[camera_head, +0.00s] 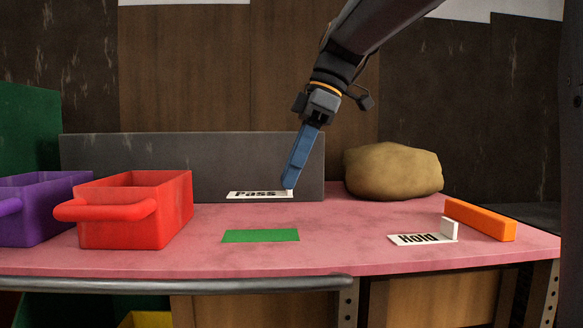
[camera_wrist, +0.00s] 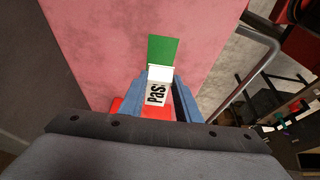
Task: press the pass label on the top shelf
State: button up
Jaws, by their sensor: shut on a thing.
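The pass label (camera_head: 258,195) is a white plate with black "Pass" lettering. Its right end is at my gripper's tips. In the wrist view the label (camera_wrist: 157,96) lies between the blue fingers, with a white upright tab (camera_wrist: 160,73) at its end. My gripper (camera_head: 288,187) points down and is shut on this tab, most of which the fingers hide in the head view. The label looks slightly above the pink top (camera_head: 330,250), in front of the grey back panel (camera_head: 200,165). A green rectangle (camera_head: 260,236) lies on the pink top, in front of the label.
A red bin (camera_head: 125,220) and a purple bin (camera_head: 30,222) stand on the left. A tan lump (camera_head: 393,171) sits at the back right. A hold label (camera_head: 410,239) with a white tab and an orange bar (camera_head: 480,220) lie at the right front.

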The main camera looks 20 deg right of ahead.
jog(key=shift+f+b, duration=2.25)
jog(key=shift+f, duration=1.3)
jog(key=shift+f, duration=0.2)
jog(key=o, duration=1.3)
jog(key=shift+c, duration=0.2)
jog(key=shift+r, duration=0.15)
jog(key=b+v, duration=0.1)
jog(key=v, duration=0.6)
jog(key=shift+r+b, duration=0.3)
jog(key=shift+b, duration=0.05)
jog(key=shift+d, duration=0.2)
